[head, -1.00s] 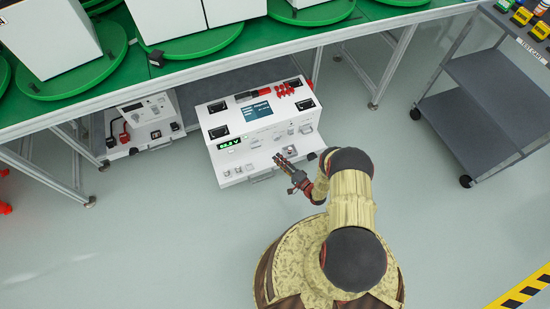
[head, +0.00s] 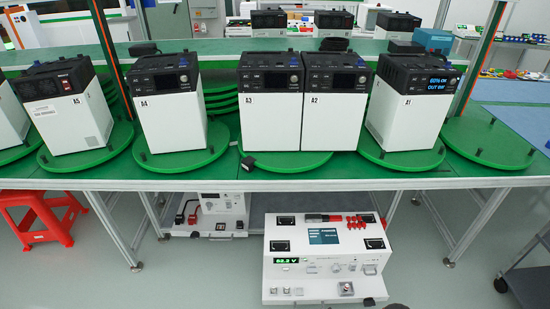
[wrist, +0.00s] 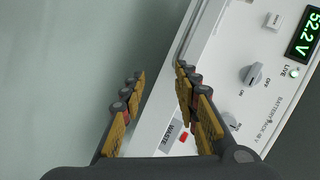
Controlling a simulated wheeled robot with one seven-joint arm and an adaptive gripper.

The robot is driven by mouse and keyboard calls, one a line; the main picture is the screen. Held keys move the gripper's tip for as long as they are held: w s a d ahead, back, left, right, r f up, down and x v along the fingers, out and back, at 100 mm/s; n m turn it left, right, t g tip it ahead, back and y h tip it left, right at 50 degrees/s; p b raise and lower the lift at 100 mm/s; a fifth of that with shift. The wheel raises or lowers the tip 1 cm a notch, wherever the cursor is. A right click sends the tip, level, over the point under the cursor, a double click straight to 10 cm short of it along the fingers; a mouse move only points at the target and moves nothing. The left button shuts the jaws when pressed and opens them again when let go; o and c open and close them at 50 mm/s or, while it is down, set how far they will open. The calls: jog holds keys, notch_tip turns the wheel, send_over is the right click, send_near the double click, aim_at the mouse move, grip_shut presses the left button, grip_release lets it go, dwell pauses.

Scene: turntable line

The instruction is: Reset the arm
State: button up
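My gripper (wrist: 160,72) shows in the wrist view with its two yellow-padded fingers apart and nothing between them. It is over the edge of a white battery pack unit (wrist: 222,70) with a rotary switch (wrist: 252,75), a lit LIVE lamp and a green 52.2 V readout (wrist: 304,35). Whether the fingers touch the unit, I cannot tell. In the head view the same unit (head: 284,246) stands on the floor in front of the bench, with red parts on its top. The gripper is out of the head view.
A green bench (head: 290,180) carries several white power units on round green turntables, labelled A1 to A5. Another white unit (head: 222,212) sits under the bench. A red stool (head: 40,215) is at left, a grey cart (head: 528,285) at right. Floor at lower left is clear.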

jog(key=s+d+f+n+g+h, duration=0.1)
jog(key=s+d+f+g, duration=0.1)
jog(key=s+f+g, duration=0.15)
jog(key=s+d+r+n+g+h, duration=0.2)
jog(key=d+r+g, duration=0.2)
jog(key=d, duration=0.2)
jog(key=d+r+n+g+h+p, duration=0.1)
jog(key=d+r+n+g, duration=0.15)
jog(key=r, duration=1.25)
jog(key=d+r+n+g+h+p, duration=0.1)
jog(key=d+r+g, duration=0.15)
jog(key=r, duration=1.15)
jog(key=s+a+r+n+t+p, duration=0.1)
jog(key=s+a+r, duration=0.5)
jog(key=r, duration=1.5)
jog(key=s+a+r+n+t+p, duration=0.1)
jog(key=s+a+r, duration=0.6)
jog(key=r, duration=1.4)
jog(key=s+a+r+n+t+p, duration=0.2)
jog(key=s+a+r, duration=0.4)
jog(key=r, duration=1.5)
jog(key=a+t+p, duration=0.1)
jog(key=a+t, duration=0.1)
jog(key=shift+s+a+r+y, duration=0.15)
jog(key=shift+a+r+y, duration=0.15)
jog(key=shift+a+y, duration=0.1)
jog(key=shift+f, duration=0.15)
